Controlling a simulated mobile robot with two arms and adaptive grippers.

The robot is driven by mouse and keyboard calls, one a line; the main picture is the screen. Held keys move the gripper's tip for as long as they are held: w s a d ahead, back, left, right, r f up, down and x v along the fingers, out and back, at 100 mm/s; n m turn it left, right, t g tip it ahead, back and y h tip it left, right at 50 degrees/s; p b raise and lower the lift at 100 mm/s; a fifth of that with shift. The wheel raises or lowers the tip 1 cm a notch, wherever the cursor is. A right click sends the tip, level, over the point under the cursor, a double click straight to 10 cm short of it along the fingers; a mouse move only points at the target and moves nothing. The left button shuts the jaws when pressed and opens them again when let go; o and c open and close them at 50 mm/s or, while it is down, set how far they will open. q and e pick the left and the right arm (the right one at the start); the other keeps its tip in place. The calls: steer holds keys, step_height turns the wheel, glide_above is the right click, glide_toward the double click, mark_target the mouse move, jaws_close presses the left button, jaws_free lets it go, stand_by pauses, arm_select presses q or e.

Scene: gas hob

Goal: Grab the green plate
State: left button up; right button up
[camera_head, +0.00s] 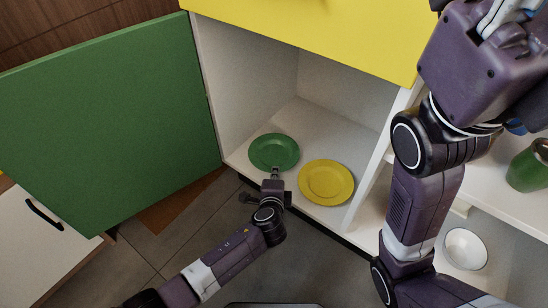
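The green plate (274,150) lies flat on the floor of the open white cabinet, near its front edge. My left gripper (276,173) is at the near rim of the green plate, its narrow tip touching or overlapping the rim in the picture. The fingers are too small and too close together to show whether they are around the rim or just in front of it. My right arm rises on the right side of the view. Its gripper does not show.
A yellow plate (326,182) lies just right of the green plate. The green door (110,120) stands open at left. A yellow drawer front (310,30) overhangs the cabinet. A green pot (528,168) and white bowl (466,248) are at right.

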arm_select(q)
jaws_close()
steer(key=shift+r, duration=0.2)
